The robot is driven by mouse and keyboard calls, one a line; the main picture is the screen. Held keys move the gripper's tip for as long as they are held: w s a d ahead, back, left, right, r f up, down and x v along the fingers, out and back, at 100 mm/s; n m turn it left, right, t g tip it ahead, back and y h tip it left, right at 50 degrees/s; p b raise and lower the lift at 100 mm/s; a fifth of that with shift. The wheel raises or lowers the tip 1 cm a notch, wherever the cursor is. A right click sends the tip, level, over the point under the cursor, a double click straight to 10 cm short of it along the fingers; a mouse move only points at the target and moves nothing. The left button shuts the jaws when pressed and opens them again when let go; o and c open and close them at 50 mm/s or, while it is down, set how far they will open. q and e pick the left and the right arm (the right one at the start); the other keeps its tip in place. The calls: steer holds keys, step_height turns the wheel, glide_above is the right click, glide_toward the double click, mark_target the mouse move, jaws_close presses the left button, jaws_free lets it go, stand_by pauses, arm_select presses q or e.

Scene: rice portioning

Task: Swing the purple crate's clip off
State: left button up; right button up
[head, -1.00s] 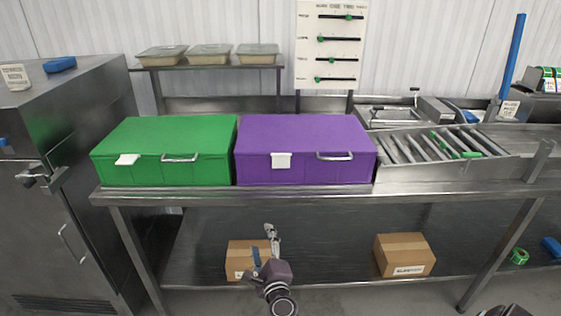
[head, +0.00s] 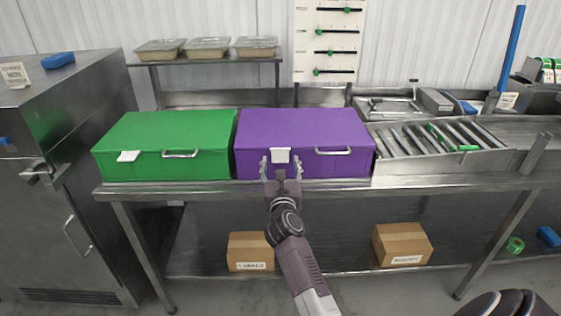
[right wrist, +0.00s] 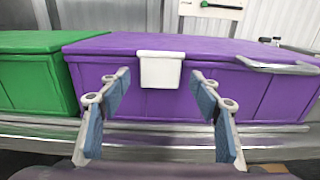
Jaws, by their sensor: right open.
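The purple crate (head: 215,171) stands closed on the steel table; it also fills the middle of the right wrist view (right wrist: 215,100). Its white clip (head: 280,155) lies flat against the upper front, left of the metal handle (head: 333,151). In the right wrist view the clip (right wrist: 160,68) hangs from the lid edge, centred ahead of the fingers. My right gripper (head: 281,168) is open and empty in front of the crate, one finger to each side of the clip. In the right wrist view its blue-padded fingers (right wrist: 160,92) appear slightly below the clip, apparently not touching it. My left gripper is not in view.
A green crate (head: 165,135) stands directly left, its white clip (head: 128,156) sticking out at a slant. A roller conveyor (head: 440,138) adjoins on the right. The table's front edge (head: 400,186) runs below my right gripper. Cardboard boxes (head: 250,252) sit on the lower shelf.

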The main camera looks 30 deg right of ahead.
steer(key=shift+w+d, duration=0.35)
steer(key=shift+w, duration=0.2)
